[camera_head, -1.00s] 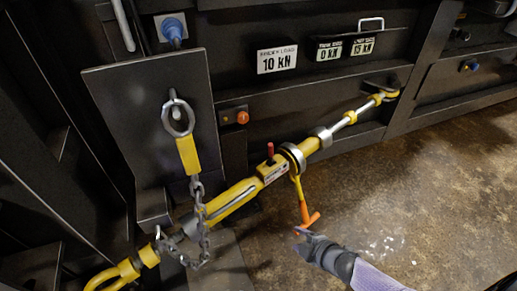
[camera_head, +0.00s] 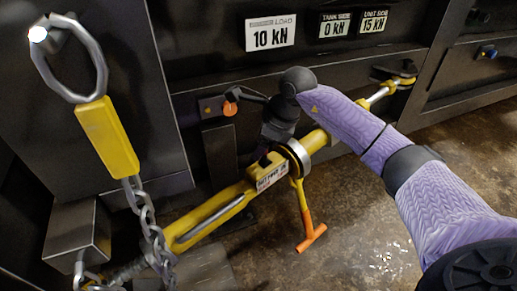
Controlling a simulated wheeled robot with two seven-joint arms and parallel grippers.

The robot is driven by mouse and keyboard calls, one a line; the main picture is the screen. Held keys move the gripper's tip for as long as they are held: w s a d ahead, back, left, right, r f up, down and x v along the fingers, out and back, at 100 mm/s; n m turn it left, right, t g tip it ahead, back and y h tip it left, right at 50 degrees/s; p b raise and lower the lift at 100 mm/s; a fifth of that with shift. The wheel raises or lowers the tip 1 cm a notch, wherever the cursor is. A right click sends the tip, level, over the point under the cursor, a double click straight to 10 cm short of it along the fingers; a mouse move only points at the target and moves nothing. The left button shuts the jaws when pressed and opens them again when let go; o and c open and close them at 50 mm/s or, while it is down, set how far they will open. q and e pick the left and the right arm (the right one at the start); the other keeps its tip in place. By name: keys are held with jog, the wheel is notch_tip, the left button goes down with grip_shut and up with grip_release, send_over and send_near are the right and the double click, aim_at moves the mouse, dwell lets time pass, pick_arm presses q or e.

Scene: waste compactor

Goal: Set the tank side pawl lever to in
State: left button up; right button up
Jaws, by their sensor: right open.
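The yellow ratchet binder (camera_head: 220,210) runs diagonally from lower left to upper right, with a round metal collar (camera_head: 300,160) and a small white label plate (camera_head: 271,174) near its middle. The red-tipped pawl lever, which stood just above that plate a second ago, is now hidden behind my right gripper. My right gripper (camera_head: 262,152) is open, dark and pointing down just above the plate; its fingertips are hard to make out. I cannot tell whether it touches the lever or which way the lever is set. My left gripper is not in view.
An orange T-shaped handle (camera_head: 311,238) hangs below the collar. A chain (camera_head: 150,225) with a yellow link (camera_head: 107,135) and ring hangs at left. An orange knob (camera_head: 230,108) is close behind my gripper. Load signs (camera_head: 270,33) are above. The floor at right is clear.

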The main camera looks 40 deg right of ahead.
jog(key=shift+c, duration=0.2)
grip_shut()
dwell(1.2)
